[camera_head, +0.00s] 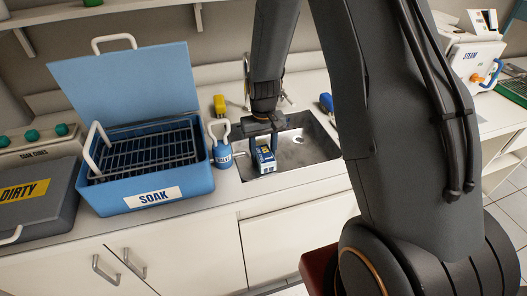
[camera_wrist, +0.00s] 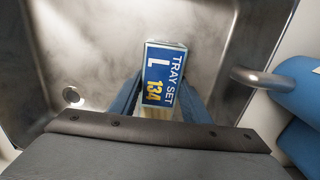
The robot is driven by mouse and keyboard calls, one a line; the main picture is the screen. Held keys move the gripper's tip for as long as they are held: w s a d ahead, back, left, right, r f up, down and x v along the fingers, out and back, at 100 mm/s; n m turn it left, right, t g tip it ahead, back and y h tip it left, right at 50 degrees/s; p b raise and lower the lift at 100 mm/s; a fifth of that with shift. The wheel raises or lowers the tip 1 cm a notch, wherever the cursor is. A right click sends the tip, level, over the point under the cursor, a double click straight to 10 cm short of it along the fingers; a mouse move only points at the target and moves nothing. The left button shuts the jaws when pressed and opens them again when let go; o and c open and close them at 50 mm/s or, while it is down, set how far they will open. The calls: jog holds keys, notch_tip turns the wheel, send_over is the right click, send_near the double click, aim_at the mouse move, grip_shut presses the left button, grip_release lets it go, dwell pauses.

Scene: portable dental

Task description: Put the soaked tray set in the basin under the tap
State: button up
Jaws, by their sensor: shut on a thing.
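My gripper (camera_head: 263,135) is shut on the tray set (camera_head: 265,159), a small box with a blue and white label. In the wrist view the tray set (camera_wrist: 163,75) sits between the blue fingers (camera_wrist: 157,98), and its label reads "TRAY SET L 134". The tray set is over the left part of the steel basin (camera_head: 305,148). I cannot tell whether it touches the basin floor. The basin's drain (camera_wrist: 71,95) shows at the left in the wrist view. The tap is mostly hidden behind my arm in the head view.
The open blue SOAK tub (camera_head: 150,198) with a black rack (camera_head: 150,152) stands left of the basin. A yellow object (camera_head: 220,105) and a blue one (camera_head: 326,102) are behind. The basin's right part is clear.

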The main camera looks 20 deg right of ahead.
aim_at(263, 151)
jog(key=shift+f, duration=0.15)
jog(key=o, duration=1.2)
notch_tip(263, 151, up, 12)
jog(key=b, duration=0.3)
jog(key=shift+t, duration=0.5)
jog(key=s, duration=1.1)
jog(key=s+r, duration=0.1)
jog(key=s, duration=0.5)
jog(key=shift+s, duration=0.15)
